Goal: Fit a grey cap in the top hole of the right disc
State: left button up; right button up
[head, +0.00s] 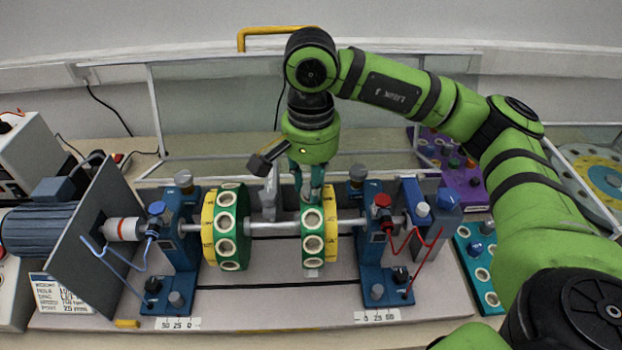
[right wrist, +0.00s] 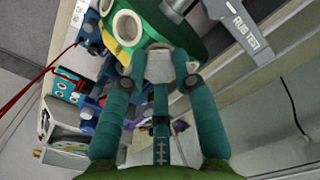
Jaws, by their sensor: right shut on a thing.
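The right disc (head: 331,226) has a green rim with pale-ringed holes and a yellow face, and sits upright on the steel shaft. My right gripper (head: 311,197) points straight down at the top of this disc. In the right wrist view its teal fingers (right wrist: 160,68) are shut on a grey cap (right wrist: 159,65). The cap is against or just short of the green rim (right wrist: 195,42); I cannot tell how deep it sits. The fingers hide the top hole. In the head view the fingers hide the cap. My left gripper is not in view.
The left disc (head: 207,225) is on the same shaft. Blue bearing stands (head: 181,235) flank the discs. A grey "RUB TEST" arm (right wrist: 236,35) is close beside the right disc. A teal tray (head: 467,248) with holes lies at the right, and a clear screen (head: 215,105) stands behind.

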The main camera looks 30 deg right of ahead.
jog(key=shift+f+b, duration=0.35)
jog(key=o, duration=0.7)
jog(key=shift+o, duration=0.2)
notch_tip(320, 180, up, 12)
jog(key=shift+s+a+f, duration=0.1)
dwell(0.7)
